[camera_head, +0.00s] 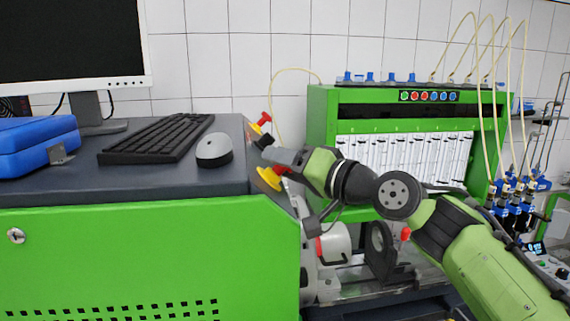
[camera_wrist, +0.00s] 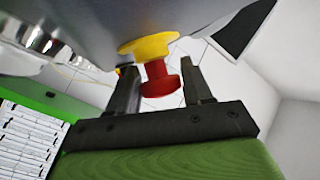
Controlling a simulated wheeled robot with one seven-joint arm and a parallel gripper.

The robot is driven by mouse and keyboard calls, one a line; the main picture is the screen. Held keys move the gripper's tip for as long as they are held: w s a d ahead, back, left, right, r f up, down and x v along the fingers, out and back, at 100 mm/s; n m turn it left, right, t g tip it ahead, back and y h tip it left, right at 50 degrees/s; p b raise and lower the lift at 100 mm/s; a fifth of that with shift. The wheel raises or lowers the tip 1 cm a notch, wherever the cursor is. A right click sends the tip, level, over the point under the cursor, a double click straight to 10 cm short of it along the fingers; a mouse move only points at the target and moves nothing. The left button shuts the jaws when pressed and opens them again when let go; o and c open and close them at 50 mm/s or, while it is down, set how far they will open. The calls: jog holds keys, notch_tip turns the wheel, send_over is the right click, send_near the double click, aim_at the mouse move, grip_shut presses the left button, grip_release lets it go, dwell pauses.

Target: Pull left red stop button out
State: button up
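Two red stop buttons on yellow bases stick out from the right side of the console. The farther one (camera_head: 264,119) is clear of my gripper. The nearer one (camera_head: 270,179) is partly covered by my gripper (camera_head: 272,153). In the wrist view, a red button (camera_wrist: 160,84) on its yellow base (camera_wrist: 150,46) lies between the two fingers of my gripper (camera_wrist: 158,72). The fingers are open, one on each side of the red knob, with small gaps visible. A small yellow bit shows behind the left finger, too small to identify.
The console top holds a keyboard (camera_head: 157,138), a mouse (camera_head: 214,150), a monitor (camera_head: 70,42) and a blue case (camera_head: 38,145). A green test rack (camera_head: 325,105) stands behind my arm.

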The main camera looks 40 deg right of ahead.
grip_shut()
jog(key=shift+s+d+r+p, duration=0.35)
jog(key=shift+d+r, duration=0.15)
jog(key=shift+r, duration=0.15)
jog(key=shift+o, duration=2.1)
grip_release()
jog(key=shift+f, duration=0.1)
jog(key=s+d+b, duration=0.1)
jog(key=s, duration=1.4)
jog(key=shift+s+d, duration=0.15)
jog(key=shift+s, duration=0.15)
